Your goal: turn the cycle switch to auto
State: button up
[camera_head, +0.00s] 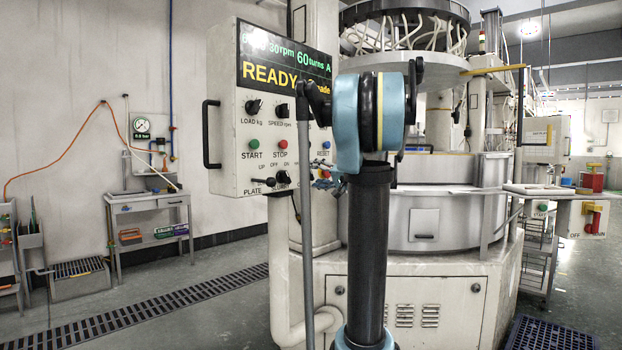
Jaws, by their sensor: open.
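The white control panel (228,150) hangs left of centre, with a display reading READY. It carries LOAD (254,106) and SPEED (281,111) knobs, a green START button (254,144), a red STOP button (283,144) and a blue RESET button (326,145). Lower down are a PLATE lever (262,181) and a dark rotary switch (283,178). I cannot make out a CYCLE label; my arm covers the panel's right part. My gripper (324,181) shows small and partly hidden at the panel's lower right. It is open, with nothing visible in it; contact with the panel cannot be told.
The large lapping machine (430,265) stands behind my arm. A black handle (207,134) sticks out from the panel's left side. A box with a red switch (592,217) is at the right. The floor at left is open, crossed by a drain grating (170,310).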

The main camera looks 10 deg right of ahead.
jog(key=shift+x, duration=1.25)
jog(key=c, duration=1.1)
jog(key=shift+o, duration=0.2)
jog(key=m, duration=0.6)
jog(key=shift+d+f, duration=0.1)
jog(key=shift+f, duration=0.15)
jog(key=m, duration=0.5)
jog(key=shift+s+f+m, duration=0.1)
jog(key=shift+f+m, duration=0.1)
jog(key=shift+m, duration=0.2)
